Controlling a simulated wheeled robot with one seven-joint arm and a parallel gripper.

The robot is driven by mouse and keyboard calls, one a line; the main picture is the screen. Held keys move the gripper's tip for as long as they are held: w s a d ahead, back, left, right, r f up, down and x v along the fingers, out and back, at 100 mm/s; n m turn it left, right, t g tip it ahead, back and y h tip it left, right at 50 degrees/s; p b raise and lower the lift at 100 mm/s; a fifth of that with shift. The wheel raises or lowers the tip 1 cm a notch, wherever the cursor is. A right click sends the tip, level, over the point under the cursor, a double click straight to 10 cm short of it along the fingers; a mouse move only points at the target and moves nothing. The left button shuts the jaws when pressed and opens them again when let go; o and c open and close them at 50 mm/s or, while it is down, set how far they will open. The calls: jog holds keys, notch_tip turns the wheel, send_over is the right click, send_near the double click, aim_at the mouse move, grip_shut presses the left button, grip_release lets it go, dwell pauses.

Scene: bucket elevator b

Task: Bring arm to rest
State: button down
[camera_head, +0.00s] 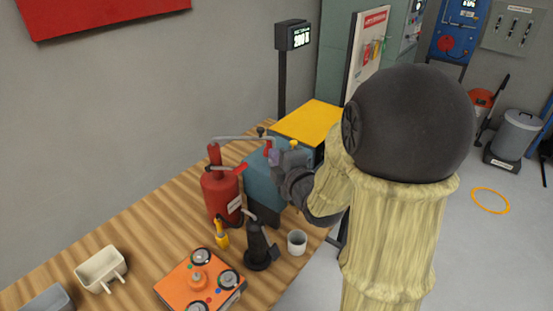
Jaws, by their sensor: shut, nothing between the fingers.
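My arm stands at the right of the head view, in a pale yellow ribbed cover with a large dark round joint on top. It bends down to the left. My gripper (271,152) is at its end, over the far part of the wooden workbench (140,228), close to a blue-grey box-shaped machine (263,183). The gripper looks shut and empty. It is small in the picture, and my wrist partly covers it. I cannot tell whether it touches the machine or the grey lever (235,139) beside it.
On the bench are a red cylinder (220,195), a yellow-handled tool (221,235), a black pump-like tool (258,247), a white cup (297,242), an orange control box (178,282) and a cream tray (101,269). A yellow-topped scale (309,121) stands behind.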

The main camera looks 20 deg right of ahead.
jog(key=shift+d, duration=0.15)
jog(key=s+a+f+m+g+h, duration=0.1)
jog(key=s+f+m+g, duration=0.5)
jog(key=s+m, duration=0.3)
jog(key=s+a+f+m+g+h, duration=0.1)
jog(key=s+f+m+g, duration=0.6)
jog(key=s+m, duration=0.1)
jog(key=shift+s+a+m+g+h, duration=0.3)
jog(key=shift+s+a+m+g, duration=0.1)
jog(key=shift+m, duration=0.3)
